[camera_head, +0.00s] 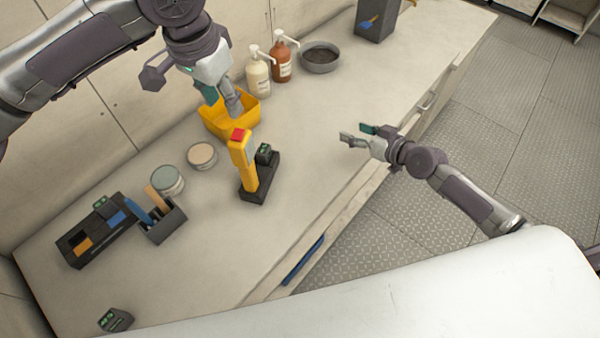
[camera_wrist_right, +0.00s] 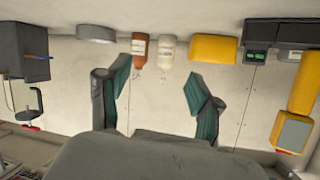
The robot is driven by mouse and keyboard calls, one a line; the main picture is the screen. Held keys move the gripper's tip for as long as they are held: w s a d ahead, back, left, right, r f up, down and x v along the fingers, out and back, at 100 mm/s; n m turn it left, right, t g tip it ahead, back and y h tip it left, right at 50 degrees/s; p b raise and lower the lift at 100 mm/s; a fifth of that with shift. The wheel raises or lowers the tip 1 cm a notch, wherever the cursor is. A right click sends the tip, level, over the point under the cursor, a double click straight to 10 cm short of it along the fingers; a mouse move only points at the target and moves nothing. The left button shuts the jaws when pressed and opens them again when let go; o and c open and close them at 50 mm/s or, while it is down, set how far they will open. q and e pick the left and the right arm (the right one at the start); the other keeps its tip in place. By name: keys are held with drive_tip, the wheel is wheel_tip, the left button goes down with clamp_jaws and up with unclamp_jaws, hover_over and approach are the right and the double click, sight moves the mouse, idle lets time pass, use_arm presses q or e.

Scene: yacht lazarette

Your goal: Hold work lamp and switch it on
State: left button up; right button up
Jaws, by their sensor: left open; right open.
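The work lamp (camera_head: 240,160) is a yellow upright stick with a red top, standing in a black base on the counter. In the right wrist view, which looks upside down, the lamp (camera_wrist_right: 306,88) is at the right edge, with a grey panel and red end. My left gripper (camera_head: 224,99) is open above the yellow bin, behind the lamp; whether it touches the bin is unclear. My right gripper (camera_head: 356,136) is open and empty, right of the lamp near the counter's front edge. Its two fingers are spread in the wrist view (camera_wrist_right: 160,88). No switch can be made out.
The yellow bin (camera_head: 249,112) stands behind the lamp. A cream bottle (camera_head: 258,78), a brown bottle (camera_head: 281,64) and a grey bowl (camera_head: 321,58) are further back. The counter right of the lamp is clear.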

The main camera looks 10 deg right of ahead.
drive_tip(key=s+a+r+n+g+y, duration=0.2)
drive_tip(key=s+a+n+y, duration=0.15)
drive_tip(key=a, duration=0.65)
drive_tip(key=n+g+y, duration=0.2)
drive_tip(key=n+g, duration=0.1)
drive_tip(key=n, duration=0.2)
approach(254, 175)
drive_tip(key=x, duration=1.2)
drive_tip(key=shift+d, duration=0.15)
drive_tip(key=shift+c, duration=0.2)
clamp_jaws()
